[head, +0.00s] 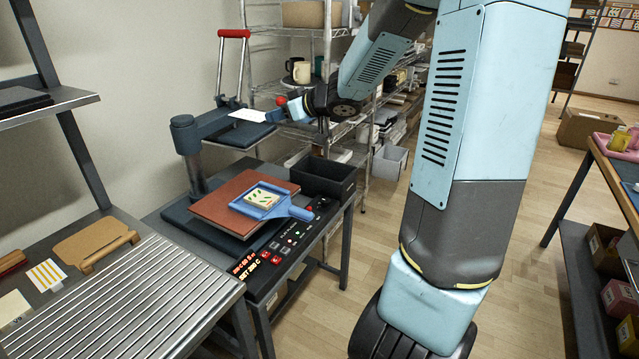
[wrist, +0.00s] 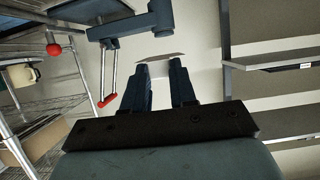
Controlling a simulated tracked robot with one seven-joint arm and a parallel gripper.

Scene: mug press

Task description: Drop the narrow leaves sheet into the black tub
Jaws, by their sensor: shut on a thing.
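My gripper (head: 276,115) is shut on a white sheet (head: 247,115) by its edge. In the head view the sheet lies roughly flat, in front of or just above the raised dark plate of the press (head: 240,135); I cannot tell the gap. No leaf print shows on its visible face. In the wrist view the sheet (wrist: 166,57) is a thin pale strip beyond the fingers (wrist: 159,66). The black tub (head: 322,184) stands at the bench's right rear corner, below and right of my gripper. Its floor is mostly hidden.
A blue handled tray (head: 291,211) holding a cream piece with green leaf marks lies on the press's red-brown pad (head: 224,204). The red-handled lever (head: 233,33) stands up behind. A wire shelf with mugs (head: 301,72) is close behind my arm. A yellow-striped sheet (head: 46,274) lies at left.

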